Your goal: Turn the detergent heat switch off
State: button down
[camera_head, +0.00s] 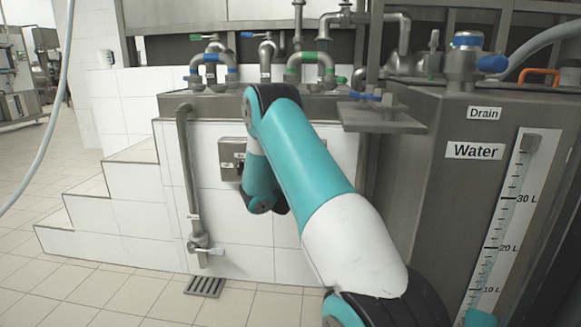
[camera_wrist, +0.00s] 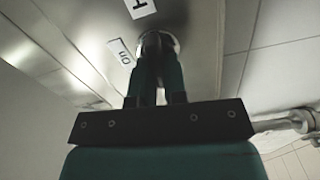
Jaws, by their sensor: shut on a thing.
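The heat switch (camera_wrist: 159,37) shows in the wrist view as a round metal part on a steel plate. A label reading "On" (camera_wrist: 121,51) sits to its left, and a label with a letter "H" (camera_wrist: 140,7) is above, partly cut off. My gripper (camera_wrist: 157,64) has its two dark fingers closed on the switch; they hide most of it, so its setting cannot be read. In the head view, the grey switch box (camera_head: 229,156) is on the white tiled wall. My arm reaches to it and hides its right part and my gripper.
A pipe with a valve (camera_head: 200,246) runs down the wall left of the box. A steel tank labelled "Water" (camera_head: 474,151) stands close on the right. Tiled steps (camera_head: 110,210) and open floor are at left.

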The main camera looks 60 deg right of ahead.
jog(key=shift+a+f+n+p, duration=0.15)
jog(key=shift+n+p, duration=0.2)
jog(key=shift+n, duration=0.35)
jog(key=c, duration=1.2)
grip_release()
jog(key=shift+o, duration=0.2)
jog(key=b+v, duration=1.3)
jog(key=v, duration=0.4)
jog(key=shift+b, duration=0.35)
jog(key=shift+s+a, duration=0.1)
